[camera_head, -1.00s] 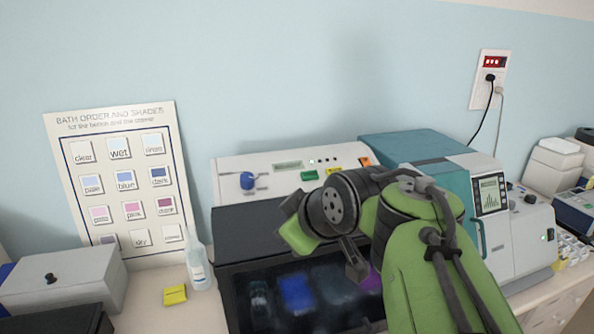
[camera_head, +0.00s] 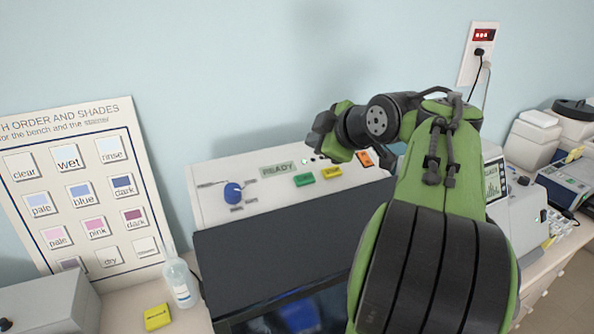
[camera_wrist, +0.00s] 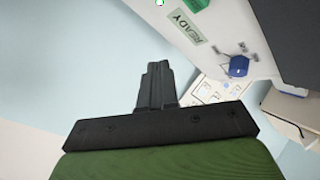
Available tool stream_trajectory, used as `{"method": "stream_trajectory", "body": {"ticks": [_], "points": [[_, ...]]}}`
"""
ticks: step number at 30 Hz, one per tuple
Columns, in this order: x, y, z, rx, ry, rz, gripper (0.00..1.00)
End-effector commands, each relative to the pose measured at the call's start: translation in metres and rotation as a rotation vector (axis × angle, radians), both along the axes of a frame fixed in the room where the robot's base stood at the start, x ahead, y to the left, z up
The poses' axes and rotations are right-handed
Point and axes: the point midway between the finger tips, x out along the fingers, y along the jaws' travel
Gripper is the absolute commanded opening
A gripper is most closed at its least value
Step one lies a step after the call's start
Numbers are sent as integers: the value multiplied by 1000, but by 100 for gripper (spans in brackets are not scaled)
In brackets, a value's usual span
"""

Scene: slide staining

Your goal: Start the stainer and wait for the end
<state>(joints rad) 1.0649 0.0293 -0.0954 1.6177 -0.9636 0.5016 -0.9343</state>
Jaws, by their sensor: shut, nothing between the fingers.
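The stainer's white control panel (camera_head: 222,177) stands behind its dark lid (camera_head: 290,225). A display (camera_head: 277,169) on the panel reads READY; it also shows in the wrist view (camera_wrist: 186,27). A blue knob (camera_head: 233,192) sits at the panel's left, and in the wrist view (camera_wrist: 239,66) at the right. A green button (camera_head: 304,179), a yellow button (camera_head: 331,172) and an orange switch (camera_head: 364,158) are to its right. A small green light is lit. My gripper (camera_wrist: 157,72) is shut and empty, raised near the panel's upper right, apart from the buttons as far as I can tell.
A bath order chart (camera_head: 70,145) leans on the wall at left. A squeeze bottle (camera_head: 180,280) and yellow block (camera_head: 157,317) stand at left front by a grey box (camera_head: 45,300). A wall outlet (camera_head: 479,52) and other machines (camera_head: 530,150) are at right.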

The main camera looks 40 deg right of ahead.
Motion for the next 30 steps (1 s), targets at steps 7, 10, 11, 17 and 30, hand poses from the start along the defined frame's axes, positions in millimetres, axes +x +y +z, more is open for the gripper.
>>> {"method": "stream_trajectory", "body": {"ticks": [7, 10, 11, 17, 30], "points": [[0, 0, -1, 1, 1, 0, 0], [2, 0, -7, 1, 1, 0, 0], [3, -1, -11, 1, 1, 0, 0], [13, -3, -41, 2, 2, 1, 0], [31, -9, -84, 1, 1, 0, 0]]}}
